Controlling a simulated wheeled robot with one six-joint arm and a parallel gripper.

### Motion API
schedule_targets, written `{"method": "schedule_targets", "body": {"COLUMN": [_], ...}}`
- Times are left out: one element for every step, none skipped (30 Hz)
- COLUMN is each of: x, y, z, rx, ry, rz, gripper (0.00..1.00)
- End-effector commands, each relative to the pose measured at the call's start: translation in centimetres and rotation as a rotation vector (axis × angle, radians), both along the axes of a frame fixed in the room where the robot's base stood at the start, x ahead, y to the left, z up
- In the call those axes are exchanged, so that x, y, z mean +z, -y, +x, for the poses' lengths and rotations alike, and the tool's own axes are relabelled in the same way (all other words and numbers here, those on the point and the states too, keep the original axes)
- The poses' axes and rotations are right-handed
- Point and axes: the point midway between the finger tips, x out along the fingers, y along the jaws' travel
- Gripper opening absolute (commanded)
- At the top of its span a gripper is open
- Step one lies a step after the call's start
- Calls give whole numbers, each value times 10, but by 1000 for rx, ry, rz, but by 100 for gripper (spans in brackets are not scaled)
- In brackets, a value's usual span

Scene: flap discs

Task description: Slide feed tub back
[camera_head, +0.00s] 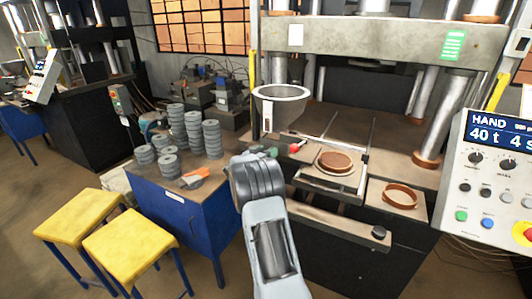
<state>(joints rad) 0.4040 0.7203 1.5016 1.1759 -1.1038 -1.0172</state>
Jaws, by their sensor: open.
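The feed tub (282,106) is a grey, round, funnel-like vessel with a wide open top and a pale label on its side. It stands at the left of the press bed, beside the left upright. My gripper (258,176) is at the end of my arm, in front of and below the tub. It is open, but its fingers are hard to make out behind the dark wrist. I see a gap between the wrist and the tub in the picture. A green piece and a red piece show just beyond the wrist; I cannot tell what they belong to.
A brown disc lies in a round mould (335,161) on the press bed, and a brown ring (400,196) lies right of it. A control panel (495,170) stands at the right. A blue bench (180,215) with stacked grey discs and yellow stools (125,240) are left.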

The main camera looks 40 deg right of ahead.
Motion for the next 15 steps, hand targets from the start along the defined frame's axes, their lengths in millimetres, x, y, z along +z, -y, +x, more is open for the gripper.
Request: {"method": "schedule_targets", "body": {"x": [0,0,0,-1,-1,-1,-2,-2,-2,-2,-2,-2,-2,-2,-2], "y": [-2,-3,-7,-10,-14,-20,-26,-32,-40,-47,-53,-62,-68,-74,-82], "z": [0,0,0,-1,-1,-2,-3,-4,-6,-7,-8,-10,-11,-12,-13], "rx": [0,1,2,3,4,5,5,6,7,7,7,9,9,8,9], "ry": [0,0,1,1,0,0,0,1,1,2,1,1,1,1,1], "rz": [0,0,0,0,0,0,-1,-1,1,0,0,0,0,0,0], "gripper": [58,58,58,58,58,58,58,58,58,58,58,58,58,58,58]}}
